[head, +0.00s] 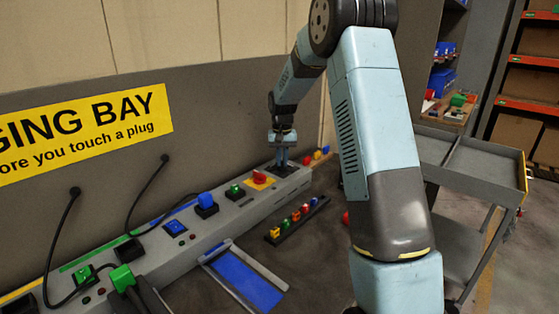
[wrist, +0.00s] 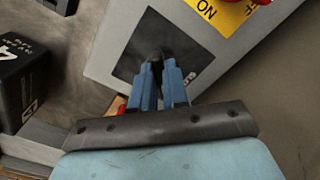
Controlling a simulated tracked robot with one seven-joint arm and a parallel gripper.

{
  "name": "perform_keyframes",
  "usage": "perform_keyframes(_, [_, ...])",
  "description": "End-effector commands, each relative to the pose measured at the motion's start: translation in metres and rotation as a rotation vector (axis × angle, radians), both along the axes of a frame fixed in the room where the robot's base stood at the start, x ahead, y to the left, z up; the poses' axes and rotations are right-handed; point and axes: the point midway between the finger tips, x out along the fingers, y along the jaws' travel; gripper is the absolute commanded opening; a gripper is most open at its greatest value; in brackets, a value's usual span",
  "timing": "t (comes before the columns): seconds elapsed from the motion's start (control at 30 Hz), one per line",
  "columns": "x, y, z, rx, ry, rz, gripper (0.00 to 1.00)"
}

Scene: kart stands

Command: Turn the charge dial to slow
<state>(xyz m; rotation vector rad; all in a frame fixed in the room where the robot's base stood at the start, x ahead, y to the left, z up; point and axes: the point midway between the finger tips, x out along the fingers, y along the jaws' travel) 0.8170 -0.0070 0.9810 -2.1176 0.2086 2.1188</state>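My gripper (head: 282,163) reaches down to a dark square plate (head: 292,168) near the far end of the long grey console. In the wrist view, the gripper's blue fingers with black tips (wrist: 157,57) are close together over this dark plate (wrist: 135,48). A small pale marking shows on the plate just right of the fingers. I cannot make out a charge dial or a "slow" label; the fingers cover the plate's middle. Whether the fingers are shut on a knob there cannot be told.
A red switch (head: 259,177) on a yellow plate sits beside the dark plate. Green (head: 235,190) and blue (head: 206,201) knobs follow along the console (head: 190,250). A black numbered box (wrist: 22,85) stands left in the wrist view. A grey cart (head: 480,165) stands at right.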

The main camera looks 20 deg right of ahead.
Motion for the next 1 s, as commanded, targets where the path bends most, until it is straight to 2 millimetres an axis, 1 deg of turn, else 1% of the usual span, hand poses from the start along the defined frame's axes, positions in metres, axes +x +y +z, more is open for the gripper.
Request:
perform_keyframes(0.03, [0.0,0.0,0.0,0.0,0.0,0.0,0.09])
perform_keyframes(0.13, [0.0,0.0,0.0,0.0,0.0,0.0,0.0])
perform_keyframes(0.3, [0.0,0.0,0.0,0.0,0.0,0.0,0.0])
perform_keyframes(0.33, [0.0,0.013,0.0,0.0,0.0,0.004,0.0])
perform_keyframes(0.4, [0.0,0.007,0.0,0.002,0.0,0.004,0.0])
perform_keyframes(0.57, [0.0,0.003,0.0,0.002,0.0,0.03,0.0])
perform_keyframes(0.77, [0.0,0.002,0.0,0.003,-0.001,0.127,0.0])
perform_keyframes(1.0, [0.0,0.0,0.0,0.002,0.0,0.32,0.0])
